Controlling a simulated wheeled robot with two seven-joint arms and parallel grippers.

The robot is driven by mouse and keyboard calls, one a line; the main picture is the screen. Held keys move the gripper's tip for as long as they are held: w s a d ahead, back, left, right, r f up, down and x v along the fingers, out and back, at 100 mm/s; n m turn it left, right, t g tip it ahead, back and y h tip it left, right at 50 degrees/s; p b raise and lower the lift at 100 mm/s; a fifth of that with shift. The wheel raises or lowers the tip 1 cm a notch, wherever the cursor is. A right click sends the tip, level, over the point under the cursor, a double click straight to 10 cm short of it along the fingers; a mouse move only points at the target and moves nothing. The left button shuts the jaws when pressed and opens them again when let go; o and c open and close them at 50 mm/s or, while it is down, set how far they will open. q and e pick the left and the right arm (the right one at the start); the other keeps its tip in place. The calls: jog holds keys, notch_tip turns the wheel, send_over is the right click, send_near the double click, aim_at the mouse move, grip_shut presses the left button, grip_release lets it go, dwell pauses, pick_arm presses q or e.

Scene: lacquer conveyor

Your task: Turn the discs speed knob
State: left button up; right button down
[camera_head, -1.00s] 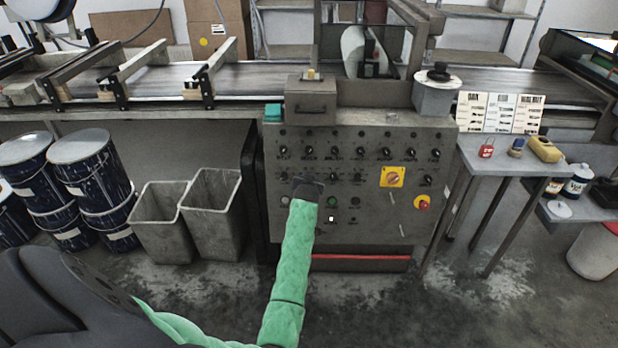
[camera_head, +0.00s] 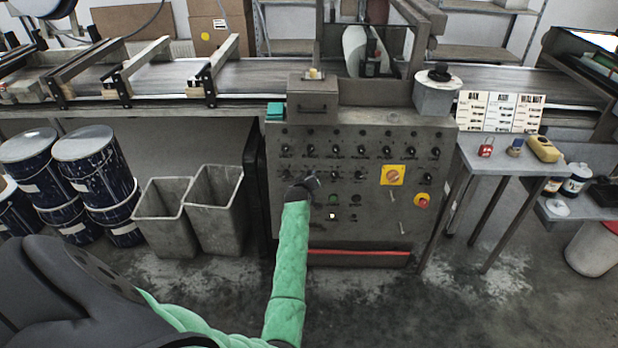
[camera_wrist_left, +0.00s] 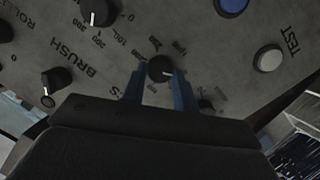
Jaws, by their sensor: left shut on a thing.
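The grey control panel (camera_head: 350,235) carries rows of black knobs in the head view. My left gripper (camera_head: 312,181) is at the panel's left half, below the top knob row. In the left wrist view its two blue-grey fingers (camera_wrist_left: 160,82) are shut on a small black knob (camera_wrist_left: 160,68) with a white pointer and a printed scale around it. The label by this knob is mostly hidden behind the gripper; only a final "S" shows. A knob marked BRUSH (camera_wrist_left: 56,80) and another scaled knob (camera_wrist_left: 101,13) are apart from the fingers. My right gripper is out of view.
A blue button (camera_wrist_left: 232,5) and a white button marked TEST (camera_wrist_left: 268,59) are near the fingers. Grey bins (camera_head: 215,205) stand left of the panel.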

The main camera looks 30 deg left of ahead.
pick_arm(q)
jog(key=shift+f+n, duration=0.2)
jog(key=shift+n, duration=0.2)
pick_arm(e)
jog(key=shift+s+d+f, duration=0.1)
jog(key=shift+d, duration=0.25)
pick_arm(q)
jog(key=o, duration=1)
jog(key=shift+r, duration=0.1)
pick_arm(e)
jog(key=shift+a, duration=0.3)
pick_arm(q)
jog(key=b+v, duration=0.1)
jog(key=v, duration=0.6)
jog(key=shift+s+d+r, duration=0.1)
jog(key=shift+s, duration=0.3)
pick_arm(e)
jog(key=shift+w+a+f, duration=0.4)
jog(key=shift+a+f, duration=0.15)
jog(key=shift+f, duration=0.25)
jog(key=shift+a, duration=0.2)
